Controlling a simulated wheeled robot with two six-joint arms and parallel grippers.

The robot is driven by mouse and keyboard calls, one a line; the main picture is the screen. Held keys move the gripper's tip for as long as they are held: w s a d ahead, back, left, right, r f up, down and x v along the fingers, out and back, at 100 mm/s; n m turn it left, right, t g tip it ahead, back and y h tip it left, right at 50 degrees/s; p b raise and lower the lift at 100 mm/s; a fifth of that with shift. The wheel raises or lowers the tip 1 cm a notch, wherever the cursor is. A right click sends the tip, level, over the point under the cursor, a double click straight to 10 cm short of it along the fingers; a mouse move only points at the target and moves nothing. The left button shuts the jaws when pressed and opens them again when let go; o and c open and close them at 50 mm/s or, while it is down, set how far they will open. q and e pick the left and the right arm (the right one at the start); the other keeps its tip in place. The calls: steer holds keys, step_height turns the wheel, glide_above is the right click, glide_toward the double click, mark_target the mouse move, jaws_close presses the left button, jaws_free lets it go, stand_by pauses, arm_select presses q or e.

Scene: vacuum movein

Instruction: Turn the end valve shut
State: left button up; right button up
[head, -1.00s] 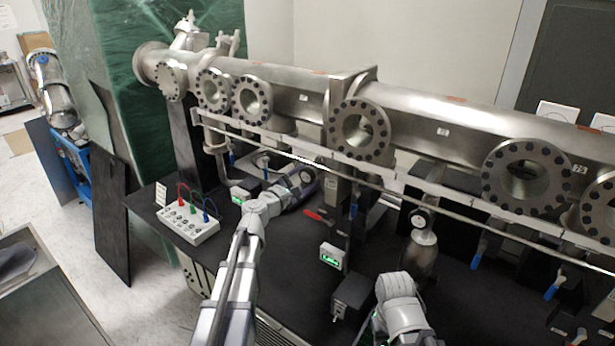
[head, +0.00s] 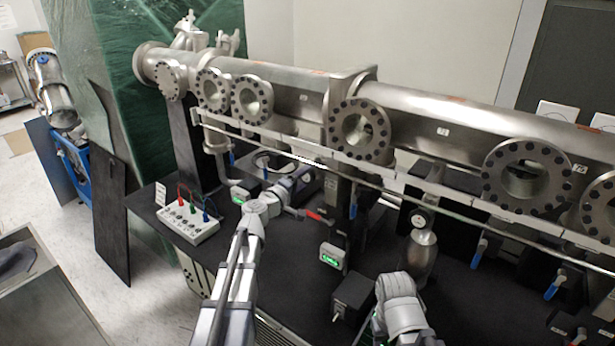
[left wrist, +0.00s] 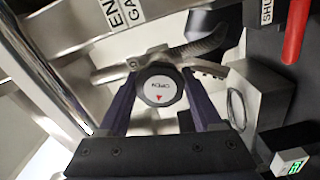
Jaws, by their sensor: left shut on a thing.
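In the left wrist view a round valve knob (left wrist: 160,88) with a pale face marked "OPEN" and a small red arrow sits between the two dark fingers of my left gripper (left wrist: 162,100). The gripper is shut on it. In the head view the left gripper (head: 304,180) is at the left part of the rig, below the long steel pipe; the knob itself is hidden there. A label starting "END" (left wrist: 118,12) is on the metal above the knob. My right arm shows at the bottom of the head view, but its gripper is not visible.
A red handle (left wrist: 297,30) is close by on the right in the wrist view. A white box with coloured leads (head: 188,222) stands at the table's left end. A green display box (head: 333,258) and the steel pipe with flanges (head: 300,98) bound the space.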

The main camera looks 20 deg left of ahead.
arm_select(q)
steer(key=m, duration=0.6)
steer(key=shift+s+f+m, duration=0.1)
steer(key=shift+m, duration=0.2)
steer(key=m, duration=0.6)
steer(key=shift+m, duration=0.3)
steer(key=o, duration=1.4)
steer(key=v, duration=0.7)
steer(key=shift+s+a, duration=0.15)
steer(key=shift+s, duration=0.2)
